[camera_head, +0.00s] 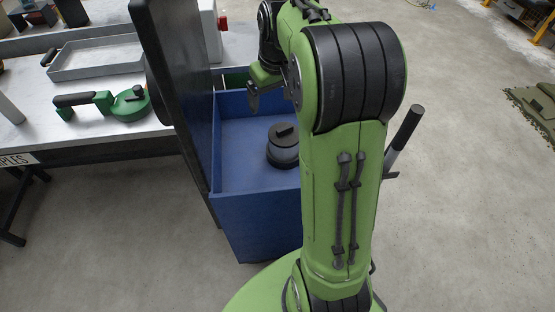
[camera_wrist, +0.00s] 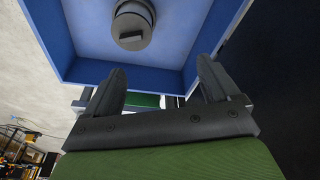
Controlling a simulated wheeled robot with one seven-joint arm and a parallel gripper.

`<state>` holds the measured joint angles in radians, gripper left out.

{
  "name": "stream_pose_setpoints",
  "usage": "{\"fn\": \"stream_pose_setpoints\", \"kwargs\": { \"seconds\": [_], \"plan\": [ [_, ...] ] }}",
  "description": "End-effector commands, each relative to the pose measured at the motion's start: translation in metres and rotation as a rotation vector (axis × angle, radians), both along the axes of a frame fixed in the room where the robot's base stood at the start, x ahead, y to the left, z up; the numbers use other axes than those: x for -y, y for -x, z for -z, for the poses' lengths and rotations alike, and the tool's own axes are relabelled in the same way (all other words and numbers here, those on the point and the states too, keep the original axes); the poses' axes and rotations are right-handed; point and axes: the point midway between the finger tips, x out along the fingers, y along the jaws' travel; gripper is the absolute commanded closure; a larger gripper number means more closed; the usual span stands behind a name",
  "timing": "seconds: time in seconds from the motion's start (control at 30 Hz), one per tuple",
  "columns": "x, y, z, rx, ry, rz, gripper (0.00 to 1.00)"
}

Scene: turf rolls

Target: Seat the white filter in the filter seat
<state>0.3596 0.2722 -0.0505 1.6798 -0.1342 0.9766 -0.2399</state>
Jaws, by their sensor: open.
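I cannot make out the white filter or the filter seat for certain in either view. A round dark canister with a grey band and a black ridged lid (camera_head: 283,146) stands upright on the floor of a blue bin (camera_head: 258,210). It also shows at the top of the wrist view (camera_wrist: 132,24), inside the blue walls (camera_wrist: 222,30). My gripper (camera_head: 268,100) is open over the back part of the bin, and in the wrist view (camera_wrist: 162,76) nothing is between its fingers. The gripper is apart from the canister. My arm hides the bin's right side.
A dark upright panel (camera_head: 172,80) stands along the bin's left side. Left of it, a white table (camera_head: 30,133) holds a grey tray (camera_head: 98,62) and a green tool with a black handle (camera_head: 103,102). A white box (camera_head: 210,30) stands behind the panel.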

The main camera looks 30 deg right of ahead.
Motion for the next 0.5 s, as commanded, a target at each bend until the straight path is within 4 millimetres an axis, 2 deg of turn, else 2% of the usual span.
{"fn": "stream_pose_setpoints", "kwargs": {
  "seconds": [0.03, 0.1, 0.17, 0.2, 0.3, 0.4, 0.5],
  "plan": [
    [-0.026, 0.02, -0.021, 0.036, 0.006, -0.013, 0.11],
    [-0.056, 0.052, -0.04, 0.076, 0.009, -0.019, 0.11],
    [-0.08, 0.083, -0.051, 0.112, 0.009, -0.026, 0.11],
    [-0.094, 0.105, -0.055, 0.137, 0.009, -0.03, 0.11],
    [-0.12, 0.158, -0.054, 0.196, 0.005, -0.041, 0.11],
    [-0.134, 0.199, -0.044, 0.243, -0.002, -0.05, 0.11],
    [-0.14, 0.221, -0.033, 0.269, -0.007, -0.052, 0.11]
  ]
}}
